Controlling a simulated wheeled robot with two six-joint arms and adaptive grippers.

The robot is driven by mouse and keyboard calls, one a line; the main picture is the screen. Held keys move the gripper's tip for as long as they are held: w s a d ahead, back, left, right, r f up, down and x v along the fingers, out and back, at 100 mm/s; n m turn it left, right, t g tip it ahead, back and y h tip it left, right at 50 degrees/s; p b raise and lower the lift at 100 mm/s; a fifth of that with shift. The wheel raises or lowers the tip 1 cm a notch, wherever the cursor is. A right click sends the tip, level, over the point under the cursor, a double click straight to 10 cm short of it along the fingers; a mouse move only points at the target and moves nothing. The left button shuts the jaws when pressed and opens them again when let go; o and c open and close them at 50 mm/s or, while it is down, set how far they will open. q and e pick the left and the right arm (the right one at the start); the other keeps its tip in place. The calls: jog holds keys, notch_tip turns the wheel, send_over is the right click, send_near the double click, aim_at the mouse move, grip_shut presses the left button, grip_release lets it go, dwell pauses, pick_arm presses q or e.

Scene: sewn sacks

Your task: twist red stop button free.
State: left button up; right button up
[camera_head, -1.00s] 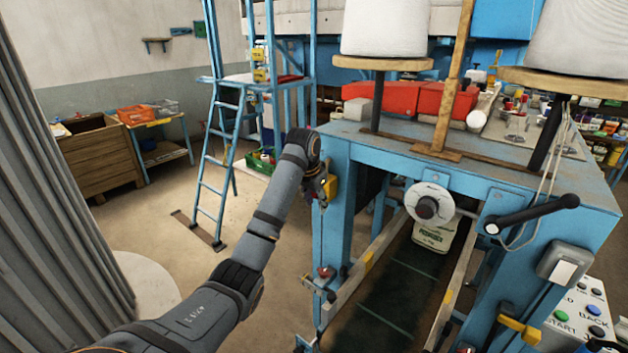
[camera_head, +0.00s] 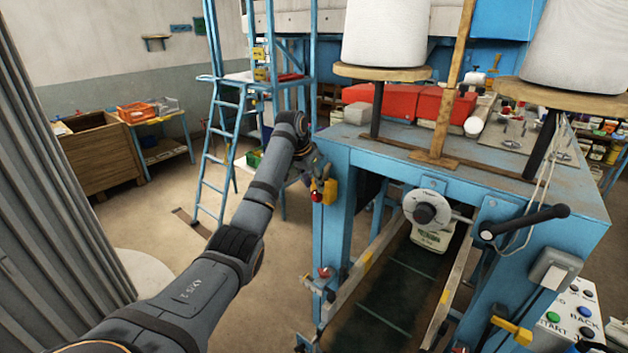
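The red stop button (camera_head: 317,196) is small and round. It sits on a yellow box (camera_head: 329,191) on the front left post of the blue machine. My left arm reaches in from the lower left. Its gripper (camera_head: 318,176) is just above the button, close to the yellow box. The gripper is small and dark here, so I cannot tell whether its fingers are open or shut or whether they touch the box. The button shows below the fingers. My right gripper is not in view.
The blue machine table (camera_head: 470,185) carries thread cones on wooden discs. A control panel (camera_head: 572,320) is at the lower right. A blue ladder (camera_head: 222,150) stands behind my arm.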

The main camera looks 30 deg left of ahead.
pick_arm(q)
jog(key=shift+x, duration=0.8)
jog(key=shift+r, duration=0.1)
jog(key=c, duration=0.7)
jog(key=shift+s, duration=0.15)
grip_shut()
jog(key=shift+d, duration=0.1)
